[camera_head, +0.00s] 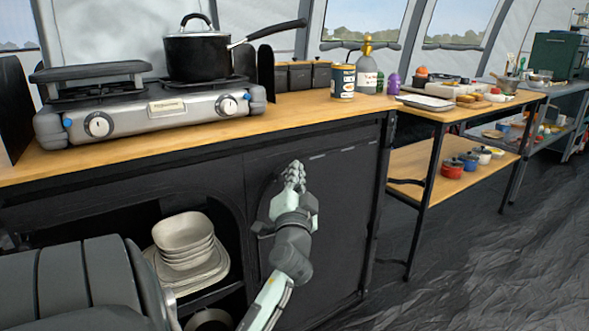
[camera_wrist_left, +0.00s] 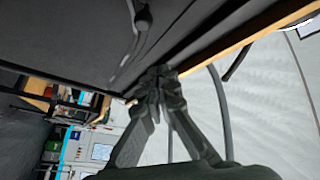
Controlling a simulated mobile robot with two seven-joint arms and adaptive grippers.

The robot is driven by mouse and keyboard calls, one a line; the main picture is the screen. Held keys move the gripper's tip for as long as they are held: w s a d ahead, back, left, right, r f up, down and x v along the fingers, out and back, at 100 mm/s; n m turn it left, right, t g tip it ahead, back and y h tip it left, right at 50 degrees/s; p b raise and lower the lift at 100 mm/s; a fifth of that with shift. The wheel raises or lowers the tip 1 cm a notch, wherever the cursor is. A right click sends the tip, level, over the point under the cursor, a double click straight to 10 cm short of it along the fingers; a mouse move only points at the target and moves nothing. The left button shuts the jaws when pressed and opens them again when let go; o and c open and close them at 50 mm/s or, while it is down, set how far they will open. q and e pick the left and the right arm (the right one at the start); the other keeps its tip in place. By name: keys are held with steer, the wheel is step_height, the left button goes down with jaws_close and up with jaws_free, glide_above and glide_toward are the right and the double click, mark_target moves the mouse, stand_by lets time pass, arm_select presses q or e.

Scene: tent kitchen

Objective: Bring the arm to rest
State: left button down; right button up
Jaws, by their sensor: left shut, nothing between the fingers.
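My left gripper (camera_head: 296,170) is in front of the dark cabinet (camera_head: 345,200), below the wooden counter edge. Its fingers are shut with nothing between them. The fingers also show in the left wrist view (camera_wrist_left: 158,78), close together near the counter edge. In that view a dark cabinet face lies to the upper left. I cannot tell whether the fingertips touch the cabinet. My right gripper is not in view.
A gas stove (camera_head: 150,108) with a black pot (camera_head: 197,55) stands on the counter (camera_head: 300,108). Stacked plates (camera_head: 185,240) sit in the open cabinet shelf at lower left. A side table (camera_head: 412,165) holds small pots. The floor (camera_head: 480,270) at right is clear.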

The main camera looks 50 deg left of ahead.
arm_select(q)
steer(key=b+v, duration=0.1)
steer(key=v, duration=0.6)
steer(key=shift+s+d, duration=0.15)
steer(key=shift+s, duration=0.1)
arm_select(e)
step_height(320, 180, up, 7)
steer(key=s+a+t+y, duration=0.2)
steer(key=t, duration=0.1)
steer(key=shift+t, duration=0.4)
arm_select(q)
steer(key=shift+f, duration=0.1)
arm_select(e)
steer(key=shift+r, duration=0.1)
